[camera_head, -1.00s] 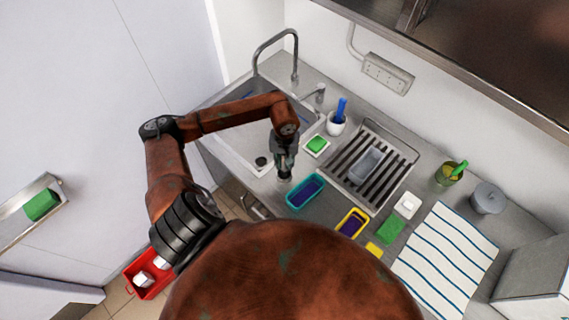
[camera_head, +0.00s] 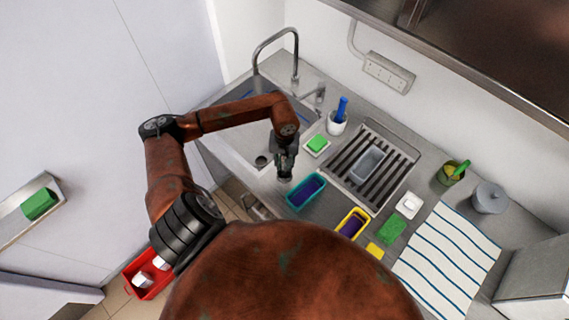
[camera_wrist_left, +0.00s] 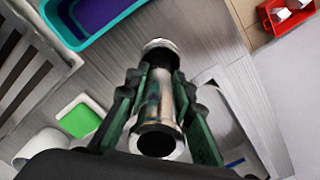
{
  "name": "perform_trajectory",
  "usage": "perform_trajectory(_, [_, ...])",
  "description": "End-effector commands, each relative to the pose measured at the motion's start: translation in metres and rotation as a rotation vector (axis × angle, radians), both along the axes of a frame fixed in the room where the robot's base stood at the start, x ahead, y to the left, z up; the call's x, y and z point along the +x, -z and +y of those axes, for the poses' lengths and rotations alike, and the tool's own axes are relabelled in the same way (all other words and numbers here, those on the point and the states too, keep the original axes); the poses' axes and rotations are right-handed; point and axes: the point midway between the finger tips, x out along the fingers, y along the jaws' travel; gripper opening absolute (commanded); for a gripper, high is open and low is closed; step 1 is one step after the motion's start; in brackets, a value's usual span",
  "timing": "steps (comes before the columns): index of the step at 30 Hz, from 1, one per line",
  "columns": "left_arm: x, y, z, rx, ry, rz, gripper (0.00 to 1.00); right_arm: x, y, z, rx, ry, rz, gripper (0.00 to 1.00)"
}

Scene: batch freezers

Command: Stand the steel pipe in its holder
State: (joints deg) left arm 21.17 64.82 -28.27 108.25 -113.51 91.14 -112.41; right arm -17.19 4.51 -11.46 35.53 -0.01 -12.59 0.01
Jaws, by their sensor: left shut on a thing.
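My left gripper (camera_head: 284,168) is over the counter's front strip, between the sink and the teal tray. It is shut on the steel pipe, whose shiny metal body (camera_wrist_left: 158,95) shows between the green-black fingers in the left wrist view. One open, dark end of the pipe faces that camera and a wider rim shows at its far end. In the head view the gripper mostly covers the pipe. I cannot tell whether its far end touches the counter. A white cup (camera_head: 336,126) holding a blue-handled thing stands behind; I cannot tell whether any visible thing is the pipe's holder.
The sink (camera_head: 234,147) lies left of the gripper. A teal tray (camera_head: 305,192) is close on its right, with a green sponge on a white dish (camera_head: 316,144) behind. A drainer (camera_head: 345,164), yellow tray (camera_head: 353,224) and striped towel (camera_head: 445,260) lie further right.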

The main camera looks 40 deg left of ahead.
Motion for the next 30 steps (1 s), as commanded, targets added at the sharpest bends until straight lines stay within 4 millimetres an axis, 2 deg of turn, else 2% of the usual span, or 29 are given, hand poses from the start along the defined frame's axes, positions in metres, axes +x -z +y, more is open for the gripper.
perform_trajectory(3, [0.000,0.003,0.000,0.001,0.000,-0.001,0.00,0.000,0.003,-0.002,-0.002,-0.001,0.000,0.00])
perform_trajectory(4, [0.000,0.002,0.000,0.000,0.000,-0.001,0.24,0.000,0.002,-0.002,-0.002,-0.001,0.000,0.00])
perform_trajectory(6, [0.000,0.002,0.000,0.000,0.000,-0.001,0.29,0.000,0.002,-0.003,-0.003,-0.001,0.000,0.00])
perform_trajectory(16, [0.000,-0.001,0.000,0.000,0.000,0.000,0.30,0.000,0.000,-0.003,-0.003,-0.001,0.001,0.00])
perform_trajectory(30, [0.000,-0.037,0.000,0.000,0.000,-0.001,0.30,0.001,-0.013,-0.003,-0.003,-0.001,-0.001,0.00])
